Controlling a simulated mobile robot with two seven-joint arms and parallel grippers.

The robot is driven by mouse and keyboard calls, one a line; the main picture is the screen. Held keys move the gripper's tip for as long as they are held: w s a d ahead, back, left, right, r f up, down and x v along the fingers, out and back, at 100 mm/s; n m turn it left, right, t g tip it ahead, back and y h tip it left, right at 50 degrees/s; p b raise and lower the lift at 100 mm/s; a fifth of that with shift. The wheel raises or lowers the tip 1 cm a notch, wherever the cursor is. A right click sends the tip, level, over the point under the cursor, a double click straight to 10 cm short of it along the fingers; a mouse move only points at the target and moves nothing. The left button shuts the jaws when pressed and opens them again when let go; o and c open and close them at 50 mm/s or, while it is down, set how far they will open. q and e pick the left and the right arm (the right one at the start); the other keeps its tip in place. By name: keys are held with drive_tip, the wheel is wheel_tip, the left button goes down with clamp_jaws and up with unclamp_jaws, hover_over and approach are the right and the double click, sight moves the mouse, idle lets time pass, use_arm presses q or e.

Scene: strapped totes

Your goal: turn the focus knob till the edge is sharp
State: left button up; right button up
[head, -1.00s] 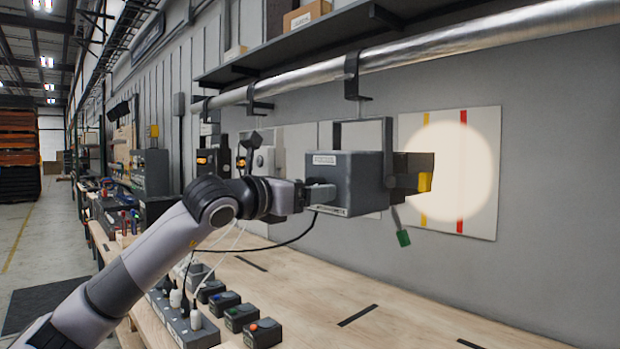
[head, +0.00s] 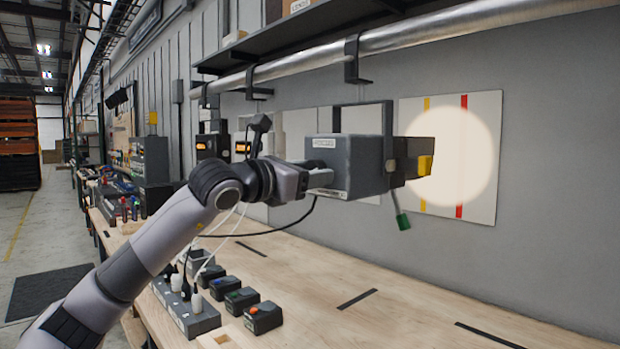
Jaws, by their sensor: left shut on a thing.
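A grey box-shaped lamp (head: 347,165) hangs in a dark bracket below the metal pipe. Its dark snout (head: 412,150) points right and carries a yellow block (head: 425,165); a green-ended lever (head: 403,221) hangs below. The lamp casts a pale round light spot (head: 456,157) on a white panel (head: 488,110) with a yellow and a red stripe. The spot's outline looks fairly clear, but its exact sharpness is hard to judge. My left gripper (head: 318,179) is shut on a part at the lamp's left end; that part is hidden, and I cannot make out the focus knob. My right gripper is out of view.
The wooden bench (head: 400,300) below the lamp is mostly clear, with dark tape marks. Several small boxes with coloured buttons and a grey power strip (head: 188,312) stand near my arm. The pipe (head: 420,38) and shelf run above the lamp. A dark cable loops below my gripper.

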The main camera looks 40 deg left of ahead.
use_arm(q)
drive_tip(key=shift+m+b, duration=0.3)
drive_tip(key=shift+m, duration=0.8)
drive_tip(key=o, duration=1)
drive_tip(key=shift+o, duration=0.2)
drive_tip(key=s+b, duration=0.4)
drive_tip(key=s, duration=0.3)
drive_tip(key=shift+b, duration=0.35)
